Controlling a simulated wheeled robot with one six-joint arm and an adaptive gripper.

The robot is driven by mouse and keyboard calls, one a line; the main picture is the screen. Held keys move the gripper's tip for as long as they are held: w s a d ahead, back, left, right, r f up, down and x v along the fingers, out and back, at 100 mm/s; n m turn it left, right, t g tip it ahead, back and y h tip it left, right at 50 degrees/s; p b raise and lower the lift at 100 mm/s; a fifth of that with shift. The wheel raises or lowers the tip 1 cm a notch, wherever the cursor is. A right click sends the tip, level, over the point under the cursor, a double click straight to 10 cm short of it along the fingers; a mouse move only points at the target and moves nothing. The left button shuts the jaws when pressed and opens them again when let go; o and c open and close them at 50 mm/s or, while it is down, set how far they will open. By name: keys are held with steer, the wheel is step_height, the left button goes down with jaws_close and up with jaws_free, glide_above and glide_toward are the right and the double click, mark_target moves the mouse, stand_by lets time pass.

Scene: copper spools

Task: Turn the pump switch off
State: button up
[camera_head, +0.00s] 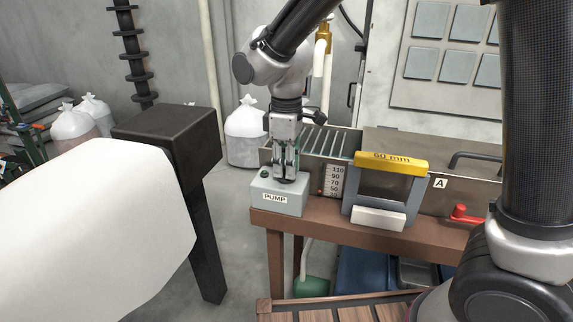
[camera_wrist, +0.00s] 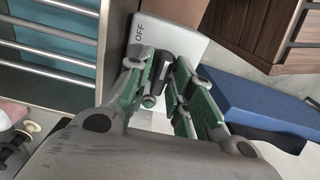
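The pump box (camera_head: 277,199) is a grey box labelled PUMP on the left end of the brown bench. In the wrist view the same box (camera_wrist: 185,42) shows a white top with the word OFF near one edge. A black switch lever (camera_wrist: 160,72) and a small green round piece (camera_wrist: 149,101) show between my fingers. My gripper (camera_head: 286,178) points down just over the box top; its green-padded fingers (camera_wrist: 162,66) stand apart, one on each side of the lever. Whether a finger touches the lever, I cannot tell. In the head view the fingers hide the lever.
A tank (camera_head: 415,150) with a 60 mm yellow-topped gate (camera_head: 391,163) and a number scale (camera_head: 333,181) stands right of the box. A red valve handle (camera_head: 464,213) is farther right. A black post (camera_head: 186,140) and white sheet (camera_head: 95,225) are at left.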

steer(key=shift+o, duration=0.2)
step_height(320, 180, up, 12)
stand_by(0.5)
steer(key=s+d+m, duration=0.2)
steer(key=d+m, duration=0.1)
steer(key=d, duration=0.3)
steer(key=s+d+f+m, duration=0.1)
steer(key=s+d+m, duration=0.1)
steer(key=d, duration=0.5)
steer(key=s+d+m+t, duration=0.1)
steer(key=s+d+m, duration=0.2)
steer(key=d, duration=0.3)
steer(key=shift+s+d+f+m+y, duration=0.3)
steer(key=shift+s, duration=0.25)
steer(key=s+d+r+m+t, duration=0.1)
steer(key=s+d+m, duration=0.1)
steer(key=s+d, duration=0.2)
steer(key=s+d+m+t, duration=0.2)
steer(key=s+d+m, duration=0.1)
steer(key=d, duration=0.6)
steer(key=shift+s+r+m, duration=0.3)
steer(key=shift+s+r, duration=0.1)
steer(key=shift+s, duration=0.35)
